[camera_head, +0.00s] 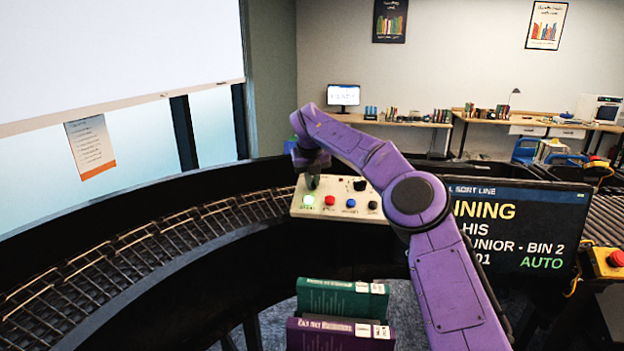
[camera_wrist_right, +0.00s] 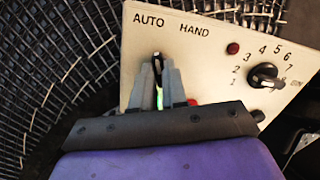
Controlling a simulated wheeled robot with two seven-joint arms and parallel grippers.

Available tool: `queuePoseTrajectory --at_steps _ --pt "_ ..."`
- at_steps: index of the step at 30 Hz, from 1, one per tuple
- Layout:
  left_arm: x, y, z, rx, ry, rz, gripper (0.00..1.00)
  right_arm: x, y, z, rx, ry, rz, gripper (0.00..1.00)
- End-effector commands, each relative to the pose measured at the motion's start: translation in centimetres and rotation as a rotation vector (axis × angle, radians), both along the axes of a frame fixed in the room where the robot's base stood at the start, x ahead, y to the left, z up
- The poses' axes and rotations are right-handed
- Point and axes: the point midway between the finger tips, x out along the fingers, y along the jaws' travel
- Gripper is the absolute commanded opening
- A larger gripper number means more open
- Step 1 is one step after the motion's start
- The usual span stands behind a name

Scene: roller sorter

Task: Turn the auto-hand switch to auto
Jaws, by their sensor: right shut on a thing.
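The cream control panel (camera_head: 340,207) stands at the centre of the head view, behind the bin of books. In the right wrist view the panel (camera_wrist_right: 215,65) has the words AUTO and HAND at its top left. The auto-hand switch (camera_wrist_right: 157,57) is a dark knob with a white mark, just below those words. The mark points up, nearer AUTO than HAND. My right gripper (camera_wrist_right: 158,72) is shut on the switch, a finger on each side, hiding its lower part. It also shows in the head view (camera_head: 313,178), at the panel's upper left. My left gripper is not in view.
A numbered dial (camera_wrist_right: 265,75) and a red lamp (camera_wrist_right: 233,48) sit right of the switch. Several buttons (camera_head: 330,201) line the panel's lower edge. A screen (camera_head: 525,225) shows AUTO in green. Books (camera_head: 340,300) stand in front; a curved roller track (camera_head: 130,262) runs left.

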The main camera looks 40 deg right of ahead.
Motion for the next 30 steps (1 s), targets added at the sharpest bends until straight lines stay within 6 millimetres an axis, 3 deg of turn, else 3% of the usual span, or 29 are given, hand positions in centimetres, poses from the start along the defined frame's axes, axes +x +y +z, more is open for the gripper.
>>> queuePoseTrajectory --at_steps 10,26,27,29,30 --pt "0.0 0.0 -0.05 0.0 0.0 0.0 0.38 -0.1 0.04 -0.5 -0.023 0.047 0.128 0.0" --pt "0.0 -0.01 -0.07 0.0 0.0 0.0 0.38 -0.11 0.05 -0.58 -0.028 0.056 0.154 0.0" --pt "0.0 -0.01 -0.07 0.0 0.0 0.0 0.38 -0.11 0.05 -0.59 -0.028 0.056 0.154 0.16" --pt "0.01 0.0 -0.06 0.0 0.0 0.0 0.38 -0.11 0.05 -0.59 -0.028 0.056 0.153 0.36" --pt "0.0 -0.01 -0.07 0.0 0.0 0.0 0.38 -0.12 0.01 -0.58 -0.029 0.055 0.153 0.38"
